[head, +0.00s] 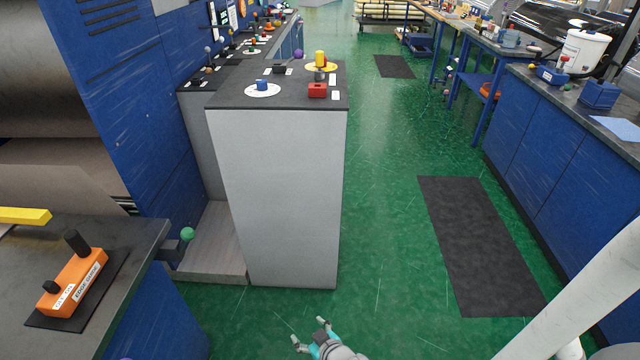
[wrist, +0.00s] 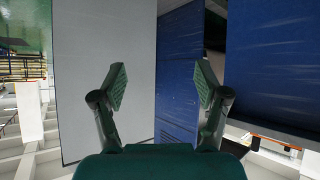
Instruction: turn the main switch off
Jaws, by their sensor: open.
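No control carries a label I can read as the main switch, so I cannot tell which one it is. On the black top of the grey cabinet (head: 280,190) stand a yellow knob (head: 320,58) above a yellow disc, a red block (head: 317,90), a blue knob (head: 262,85) on a white disc and a small black control (head: 279,70). My gripper (head: 310,333) is open and empty, low over the green floor in front of the cabinet. In the wrist view its fingers (wrist: 162,85) are spread, with the grey cabinet side (wrist: 110,50) and blue panels beyond.
An orange labelled box (head: 75,283) with black knobs sits on the left bench. A green ball (head: 187,234) sticks out near that bench's corner. Blue cabinets (head: 545,150) line the right. The green aisle is free, with a black mat (head: 480,245) on it.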

